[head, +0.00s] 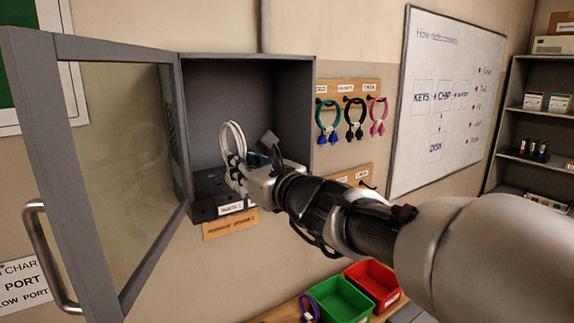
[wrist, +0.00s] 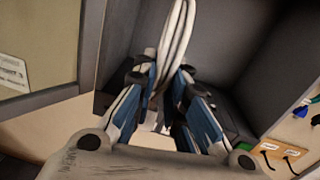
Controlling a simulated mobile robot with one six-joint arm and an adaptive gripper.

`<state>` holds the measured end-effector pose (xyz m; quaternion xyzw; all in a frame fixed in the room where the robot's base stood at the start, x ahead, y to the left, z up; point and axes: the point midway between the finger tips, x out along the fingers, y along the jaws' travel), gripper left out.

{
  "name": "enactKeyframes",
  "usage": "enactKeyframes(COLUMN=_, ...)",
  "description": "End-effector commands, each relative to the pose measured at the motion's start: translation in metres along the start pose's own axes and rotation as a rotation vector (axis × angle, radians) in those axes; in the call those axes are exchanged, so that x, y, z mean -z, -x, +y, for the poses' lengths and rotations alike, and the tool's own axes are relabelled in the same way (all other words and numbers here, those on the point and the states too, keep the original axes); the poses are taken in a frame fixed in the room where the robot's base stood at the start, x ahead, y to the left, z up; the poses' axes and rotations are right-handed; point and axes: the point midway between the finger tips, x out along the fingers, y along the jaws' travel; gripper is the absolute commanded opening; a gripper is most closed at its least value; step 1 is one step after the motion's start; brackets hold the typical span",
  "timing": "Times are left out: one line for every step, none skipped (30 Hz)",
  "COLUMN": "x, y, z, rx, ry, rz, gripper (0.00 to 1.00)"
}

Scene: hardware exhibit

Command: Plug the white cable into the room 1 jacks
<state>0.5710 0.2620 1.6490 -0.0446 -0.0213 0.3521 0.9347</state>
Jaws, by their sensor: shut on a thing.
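The white cable (head: 233,138) is a bundle of loops standing up inside the open grey wall cabinet. My gripper (head: 250,170) reaches into the cabinet from the right and is shut on the cable. In the wrist view the cable (wrist: 176,40) rises from between the blue-and-black fingers of my gripper (wrist: 163,88). A black box (head: 207,190) with a white label sits on the cabinet floor, just below and left of the gripper. The label is too small to read surely. The jacks and cable plugs are mostly hidden, so I cannot tell whether they touch.
The cabinet's glazed door (head: 115,150) stands open at the left. A wooden plaque (head: 230,225) is below the cabinet. Teal, black and pink cables hang on a wooden rack (head: 349,88) at the right. A green bin (head: 340,300) and a red bin (head: 373,284) stand below.

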Motion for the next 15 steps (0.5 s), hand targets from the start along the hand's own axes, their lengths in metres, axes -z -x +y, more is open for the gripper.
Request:
enactKeyframes(x=0.0, y=-0.006, z=0.0, rx=-0.001, ry=-0.001, rz=0.0, gripper=0.0)
enactKeyframes(x=0.0, y=-0.009, z=-0.001, rx=-0.001, ry=0.0, rz=0.0, gripper=0.0)
enactKeyframes(x=0.0, y=-0.013, z=-0.001, rx=-0.001, ry=-0.001, rz=0.0, gripper=0.0)
enactKeyframes(x=0.0, y=-0.016, z=-0.001, rx=-0.001, ry=-0.001, rz=0.0, gripper=0.0)
enactKeyframes(x=0.0, y=-0.019, z=-0.001, rx=-0.001, ry=-0.001, rz=0.0, gripper=0.0)
enactKeyframes(x=0.0, y=-0.023, z=-0.001, rx=-0.001, ry=-0.001, rz=0.0, gripper=0.0)
enactKeyframes(x=0.001, y=-0.026, z=-0.001, rx=-0.001, ry=-0.001, rz=0.0, gripper=0.0)
enactKeyframes(x=0.001, y=-0.029, z=-0.002, rx=-0.001, ry=-0.001, rz=0.0, gripper=0.0)
enactKeyframes(x=0.001, y=-0.033, z=-0.002, rx=-0.001, ry=0.0, rz=0.0, gripper=0.0)
enactKeyframes(x=0.002, y=-0.036, z=-0.002, rx=0.0, ry=0.0, rz=-0.001, gripper=0.0)
enactKeyframes(x=0.002, y=-0.039, z=-0.003, rx=0.0, ry=0.0, rz=0.0, gripper=0.0)
enactKeyframes(x=0.002, y=-0.043, z=-0.003, rx=0.0, ry=0.0, rz=0.0, gripper=0.0)
enactKeyframes(x=0.003, y=-0.046, z=-0.003, rx=0.0, ry=0.0, rz=0.0, gripper=0.0)
enactKeyframes(x=0.003, y=-0.049, z=-0.003, rx=0.0, ry=0.0, rz=0.0, gripper=0.0)
enactKeyframes(x=0.002, y=-0.053, z=-0.004, rx=-0.001, ry=0.0, rz=-0.001, gripper=0.0)
